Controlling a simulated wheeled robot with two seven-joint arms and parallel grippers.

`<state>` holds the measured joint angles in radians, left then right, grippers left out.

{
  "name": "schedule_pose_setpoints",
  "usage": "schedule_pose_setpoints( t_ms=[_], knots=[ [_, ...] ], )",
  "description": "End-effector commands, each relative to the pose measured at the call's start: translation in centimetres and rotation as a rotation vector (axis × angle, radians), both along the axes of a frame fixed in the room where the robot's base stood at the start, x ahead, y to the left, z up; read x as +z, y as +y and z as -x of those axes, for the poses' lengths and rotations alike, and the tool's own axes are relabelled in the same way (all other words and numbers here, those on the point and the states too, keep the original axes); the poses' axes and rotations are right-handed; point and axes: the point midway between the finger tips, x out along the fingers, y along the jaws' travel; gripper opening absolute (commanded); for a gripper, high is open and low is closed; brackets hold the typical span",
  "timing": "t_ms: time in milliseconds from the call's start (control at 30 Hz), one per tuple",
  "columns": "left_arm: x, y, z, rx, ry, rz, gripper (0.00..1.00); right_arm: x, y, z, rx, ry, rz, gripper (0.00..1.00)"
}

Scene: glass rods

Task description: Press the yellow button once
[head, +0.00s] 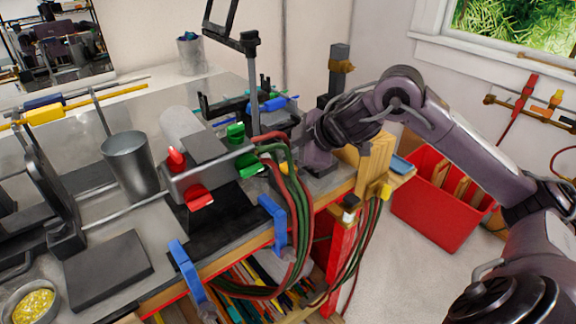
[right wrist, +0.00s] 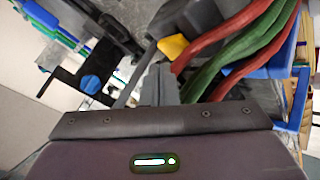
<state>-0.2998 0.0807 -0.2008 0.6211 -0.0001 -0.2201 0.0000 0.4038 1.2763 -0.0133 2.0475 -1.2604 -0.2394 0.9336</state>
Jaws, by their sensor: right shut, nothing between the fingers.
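A small yellow piece, which looks like the yellow button (head: 285,168), shows on the bench beside the red and green hoses, partly hidden by them and by my gripper. In the right wrist view the yellow piece (right wrist: 173,47) is just beyond my fingertips, next to the hoses. My right gripper (head: 303,166) is shut and empty, close to the right of the yellow piece in the head view. Its fingers also show in the right wrist view (right wrist: 158,82). I cannot tell whether they touch the yellow piece. My left gripper is not in view.
Red and green hoses (head: 296,205) loop over the bench edge. A burner rig with a red knob (head: 200,196) and a green knob (head: 236,132) stands to the left. A wooden block (head: 374,160) and a red bin (head: 437,205) are to the right.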

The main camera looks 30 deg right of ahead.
Motion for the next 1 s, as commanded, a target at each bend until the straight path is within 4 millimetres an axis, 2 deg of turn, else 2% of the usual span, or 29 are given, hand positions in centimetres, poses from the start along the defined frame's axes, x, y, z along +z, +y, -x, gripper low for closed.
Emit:
schedule_pose_setpoints(
  t_ms=[767,1000],
  knots=[
    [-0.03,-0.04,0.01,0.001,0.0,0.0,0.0,-0.03,0.01,0.0,0.0,0.0,0.0,0.0],
    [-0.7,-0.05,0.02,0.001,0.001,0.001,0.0,-0.84,0.0,0.02,-0.001,0.001,0.001,0.0]
  ],
)
